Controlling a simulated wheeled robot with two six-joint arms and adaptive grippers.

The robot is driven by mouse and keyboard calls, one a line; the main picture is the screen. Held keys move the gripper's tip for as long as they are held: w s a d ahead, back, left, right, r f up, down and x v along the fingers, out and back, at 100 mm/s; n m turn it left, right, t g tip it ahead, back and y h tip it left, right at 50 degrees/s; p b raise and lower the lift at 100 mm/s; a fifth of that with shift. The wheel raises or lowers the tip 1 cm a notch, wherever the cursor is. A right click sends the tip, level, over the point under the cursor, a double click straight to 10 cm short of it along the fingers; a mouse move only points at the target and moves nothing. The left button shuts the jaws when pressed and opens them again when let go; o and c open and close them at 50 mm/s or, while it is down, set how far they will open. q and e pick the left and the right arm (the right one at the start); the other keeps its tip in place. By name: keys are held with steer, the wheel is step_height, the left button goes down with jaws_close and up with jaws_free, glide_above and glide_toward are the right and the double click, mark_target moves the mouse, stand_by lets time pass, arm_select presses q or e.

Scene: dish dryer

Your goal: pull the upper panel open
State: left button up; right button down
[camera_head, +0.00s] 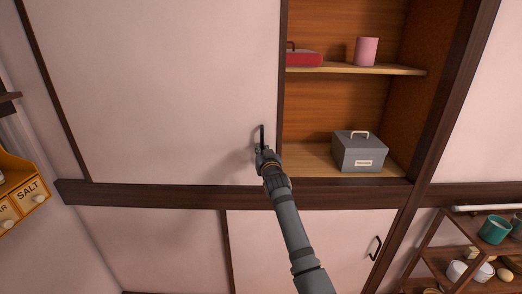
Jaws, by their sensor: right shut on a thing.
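The upper panel (150,80) is a large pale sliding door with a dark frame. It covers the left part of the upper cupboard, and the right part stands open, showing wooden shelves. Its dark upright handle (262,134) is near its right edge. My right gripper (262,150) is shut on the handle, with the arm reaching up from the bottom of the view. The fingers partly hide the handle's lower end. My left gripper is not in view.
Inside the cupboard are a grey box (359,152), a pink cup (366,51) and a red box (304,59). A lower panel (320,238) has its own handle (375,248). A salt drawer unit (22,194) is at left, a rack (470,255) with cups at right.

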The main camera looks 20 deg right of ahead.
steer(key=c, duration=1.6)
jaws_free()
steer(key=shift+s+f, duration=0.15)
steer(key=shift+f, duration=0.2)
steer(key=shift+o, duration=1)
steer(key=shift+r, duration=0.25)
steer(key=s+a, duration=0.1)
steer(key=s, duration=1.1)
